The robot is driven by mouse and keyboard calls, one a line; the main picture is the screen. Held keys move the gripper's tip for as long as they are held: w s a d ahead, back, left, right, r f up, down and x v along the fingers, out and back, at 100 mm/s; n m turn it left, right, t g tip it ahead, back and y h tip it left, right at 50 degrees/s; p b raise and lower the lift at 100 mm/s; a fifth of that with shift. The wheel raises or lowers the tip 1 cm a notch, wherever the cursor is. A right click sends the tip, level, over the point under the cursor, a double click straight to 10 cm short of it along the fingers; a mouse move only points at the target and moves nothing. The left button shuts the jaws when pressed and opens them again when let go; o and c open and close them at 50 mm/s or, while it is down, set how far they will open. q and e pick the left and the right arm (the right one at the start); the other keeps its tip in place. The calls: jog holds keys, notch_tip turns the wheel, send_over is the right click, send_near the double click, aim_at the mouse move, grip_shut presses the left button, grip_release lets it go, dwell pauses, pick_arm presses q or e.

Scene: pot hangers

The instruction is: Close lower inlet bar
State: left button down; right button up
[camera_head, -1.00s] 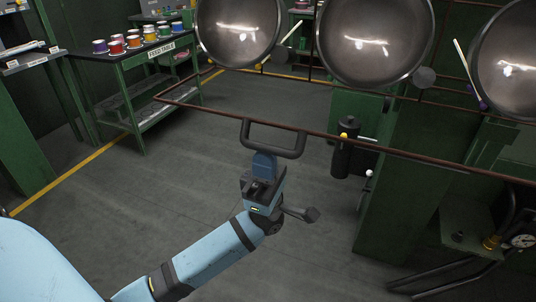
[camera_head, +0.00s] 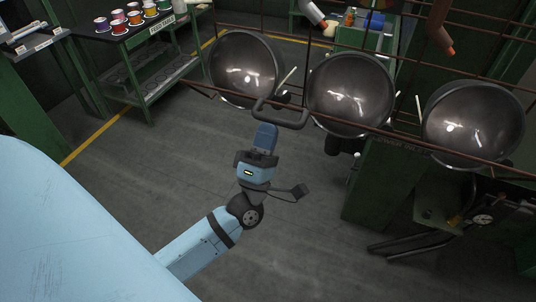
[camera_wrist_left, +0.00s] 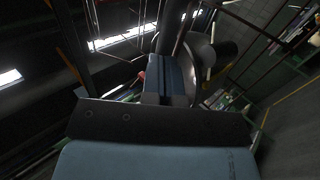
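The lower inlet bar (camera_head: 404,137) is a thin rusty bar running across the front of the rack, below the hanging pots. Its dark U-shaped handle (camera_head: 290,125) sticks out toward me, left of the middle. My left gripper (camera_head: 265,128) is at the handle's near side, its blue fingers together around it. In the left wrist view the fingers (camera_wrist_left: 170,75) meet at a dark bar-like part that runs up from them. The fingers hide the grasped part of the handle. My right gripper is in neither view.
Dark round pots hang behind the bar: a left one (camera_head: 244,70), a middle one (camera_head: 352,95) and a right one (camera_head: 474,125). A green feed table (camera_head: 155,58) with coloured cups stands at the back left. The grey floor (camera_head: 120,190) between is clear.

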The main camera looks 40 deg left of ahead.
aim_at(271, 117)
pick_arm(q)
jog(key=shift+g, duration=0.6)
jog(key=shift+w+a+r+p, duration=0.15)
jog(key=shift+w+r+p, duration=0.4)
jog(key=shift+r+p, duration=0.35)
jog(key=shift+w+a+r+p, duration=0.15)
jog(key=shift+w+r+p, duration=0.4)
jog(key=shift+r+p, duration=0.3)
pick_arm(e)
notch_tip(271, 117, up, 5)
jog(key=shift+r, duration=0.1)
pick_arm(q)
jog(key=shift+r, duration=0.2)
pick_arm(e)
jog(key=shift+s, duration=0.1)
pick_arm(q)
jog(key=shift+f, duration=0.1)
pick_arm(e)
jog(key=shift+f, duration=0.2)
